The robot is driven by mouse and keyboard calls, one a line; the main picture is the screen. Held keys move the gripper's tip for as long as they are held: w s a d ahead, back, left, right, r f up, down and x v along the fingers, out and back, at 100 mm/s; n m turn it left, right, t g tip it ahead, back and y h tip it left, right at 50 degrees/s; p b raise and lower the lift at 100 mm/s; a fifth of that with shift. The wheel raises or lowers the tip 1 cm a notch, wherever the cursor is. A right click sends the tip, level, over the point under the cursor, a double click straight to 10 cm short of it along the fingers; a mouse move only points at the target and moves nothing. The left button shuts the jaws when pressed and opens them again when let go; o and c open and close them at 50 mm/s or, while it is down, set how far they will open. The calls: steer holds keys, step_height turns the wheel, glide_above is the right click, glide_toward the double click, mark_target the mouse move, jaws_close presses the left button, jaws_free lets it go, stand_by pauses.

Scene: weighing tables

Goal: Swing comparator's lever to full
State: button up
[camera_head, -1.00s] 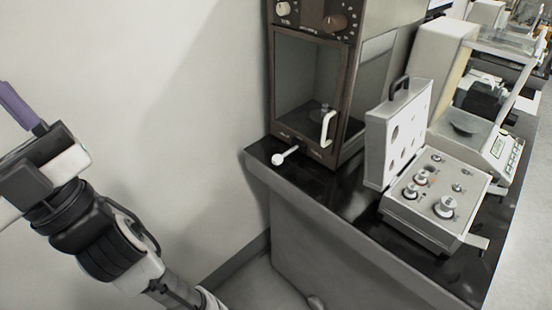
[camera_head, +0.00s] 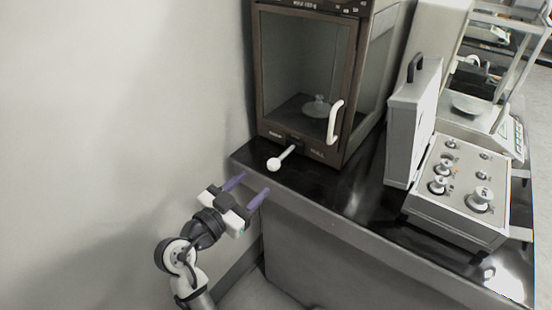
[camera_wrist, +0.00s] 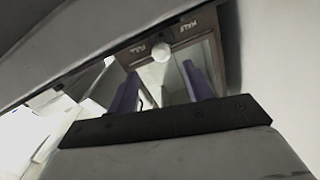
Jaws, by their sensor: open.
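The comparator (camera_head: 298,140) is a tall dark-brown case with a glass front and a white door handle (camera_head: 334,122). Its lever (camera_head: 275,163) is a short white rod with a round white knob, sticking out from the lower front. My gripper (camera_head: 246,190) has two purple fingers, open and empty, just off the table's front edge, left of and below the knob in the head view. In the wrist view the knob (camera_wrist: 162,52) shows between and beyond the fingertips, apart from both. Part of the case front (camera_wrist: 190,28) shows behind it.
The black table (camera_head: 345,190) carries an upright pale case lid (camera_head: 410,125) and a grey box with several knobs (camera_head: 455,190) to the right of the comparator. A balance (camera_head: 470,125) stands behind them. A bare wall (camera_head: 110,120) is close on the left.

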mark_target(279, 158)
steer(key=p+x, duration=0.2)
steer(key=x, duration=1)
steer(key=shift+a, duration=0.1)
jaws_close()
